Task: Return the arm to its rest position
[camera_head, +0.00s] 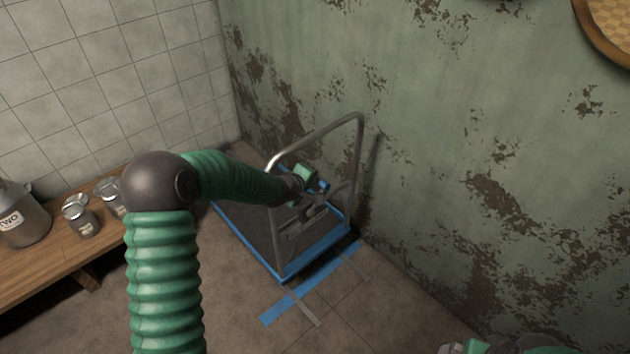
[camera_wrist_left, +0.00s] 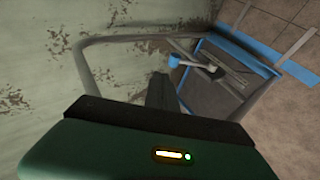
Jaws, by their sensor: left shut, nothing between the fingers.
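My left arm (camera_head: 165,270) comes in from the lower left, bends at a dark elbow and reaches out to the cart. My left gripper (camera_head: 318,190) is at the cart's upright handle frame (camera_head: 361,150), with its fingers shut and empty. In the left wrist view the dark fingers (camera_wrist_left: 158,90) show in front of the handle frame (camera_wrist_left: 82,65). I cannot tell whether they touch the cart. Part of my right arm (camera_head: 520,345) shows at the bottom right edge; its fingers cannot be made out.
The blue-edged platform cart (camera_head: 318,262) stands on the floor by the green wall. A lever with a blue end (camera_wrist_left: 174,60) sits on it. A wooden bench (camera_head: 50,250) at left holds a milk can (camera_head: 22,220) and small jars (camera_head: 80,215). Blue tape (camera_head: 280,310) marks the floor.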

